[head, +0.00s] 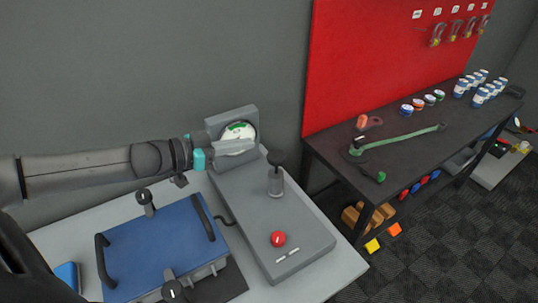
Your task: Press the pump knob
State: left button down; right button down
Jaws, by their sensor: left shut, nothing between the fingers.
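The pump knob is a dark round cap (276,158) on top of a short grey cylinder (276,183). The cylinder stands upright on a grey console (302,237) on the light table. My left arm comes in from the left, and my left gripper (238,147) is shut and empty. It is in front of a round white and green gauge (239,131) and hides the gauge's lower part. The gripper is to the left of the knob in the picture and apart from it. My right gripper is not in view.
A red button (278,239) sits on the console nearer the front. A blue case (160,249) with black handles lies to the left. A dark workbench (410,128) with cans and a green tool stands to the right, before a red board (375,60).

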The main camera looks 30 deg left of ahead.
aim_at(269, 158)
pick_arm(q)
jog(key=shift+x, duration=3.8)
jog(key=shift+f+b, duration=0.4)
jog(key=shift+f, duration=1.6)
notch_tip(269, 158, down, 5)
jog(key=shift+s+f+b, duration=0.15)
jog(key=shift+f+b, duration=0.05)
jog(key=shift+b, duration=0.85)
